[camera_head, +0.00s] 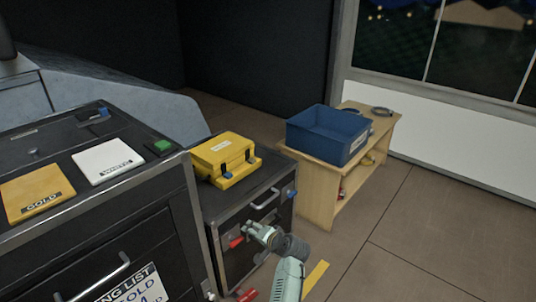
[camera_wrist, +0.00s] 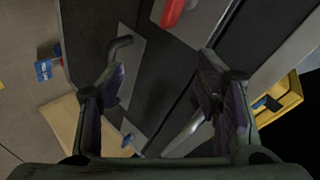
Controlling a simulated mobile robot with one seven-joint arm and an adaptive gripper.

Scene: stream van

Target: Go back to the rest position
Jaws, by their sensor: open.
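My gripper (camera_head: 253,228) is in front of the dark cabinet (camera_head: 233,218), low beside its handle and a red latch (camera_head: 236,242). In the wrist view my gripper (camera_wrist: 163,95) has its two fingers spread wide with nothing between them. The dark cabinet front (camera_wrist: 155,75) lies beyond the fingers, with a bent black handle (camera_wrist: 122,46) and a red handle (camera_wrist: 174,12). I cannot tell from these views whether a finger touches the cabinet.
A yellow case (camera_head: 225,157) lies on the cabinet. A blue bin (camera_head: 328,134) stands on a wooden bench (camera_head: 318,184) behind it. A nearer black case (camera_head: 90,215) at left carries a gold plate (camera_head: 36,190) and a white plate (camera_head: 107,160). Floor at right (camera_head: 425,225) is clear.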

